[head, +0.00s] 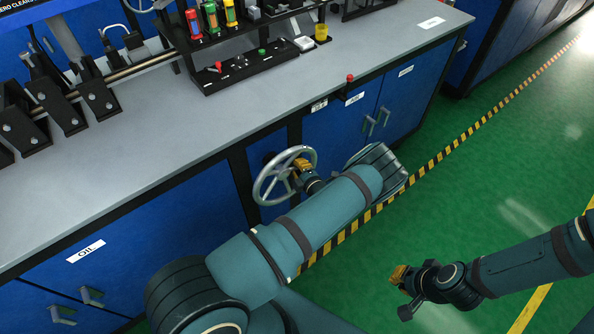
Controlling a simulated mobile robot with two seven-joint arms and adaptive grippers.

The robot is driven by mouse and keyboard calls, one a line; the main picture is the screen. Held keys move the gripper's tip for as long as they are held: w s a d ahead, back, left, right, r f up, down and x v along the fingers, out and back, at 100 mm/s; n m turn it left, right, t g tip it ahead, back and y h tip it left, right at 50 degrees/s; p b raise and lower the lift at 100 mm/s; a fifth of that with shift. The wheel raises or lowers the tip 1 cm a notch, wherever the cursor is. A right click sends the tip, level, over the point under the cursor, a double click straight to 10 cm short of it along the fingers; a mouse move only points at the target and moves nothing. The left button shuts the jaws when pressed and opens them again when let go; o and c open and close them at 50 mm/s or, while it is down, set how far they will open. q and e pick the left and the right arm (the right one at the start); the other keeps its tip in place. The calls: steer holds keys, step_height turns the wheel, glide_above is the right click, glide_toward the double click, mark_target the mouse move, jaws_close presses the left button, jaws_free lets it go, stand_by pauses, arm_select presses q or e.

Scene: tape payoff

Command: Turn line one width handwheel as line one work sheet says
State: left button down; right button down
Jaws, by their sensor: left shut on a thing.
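A grey spoked handwheel (264,188) stands on the front of the blue cabinet, below the worktop edge. My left gripper (301,165), with yellow fingertips, is at the right part of its rim and is shut on it. My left forearm and wrist pass in front of the floor and the cabinet's lower front. My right gripper (398,274) hangs over the green floor at the lower right, well apart from the wheel; its finger gap is too small to make out. No work sheet can be made out in this view.
The grey worktop (190,120) carries black clamps (62,105) at left and a black rack (250,70) with coloured tools behind. A red button (350,78) sits at the front edge. Blue doors have handles (376,121). Open green floor (480,190) lies at right, beyond a striped line.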

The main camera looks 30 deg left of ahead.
arm_select(q)
steer(key=shift+w+r+n+t, duration=0.1)
steer(key=shift+r+n+t, duration=0.45)
steer(key=shift+n, duration=0.25)
steer(key=c, duration=0.9)
jaws_free()
steer(key=shift+d, duration=0.1)
steer(key=shift+c, duration=0.2)
steer(key=v, duration=1.2)
steer(key=shift+r, duration=0.1)
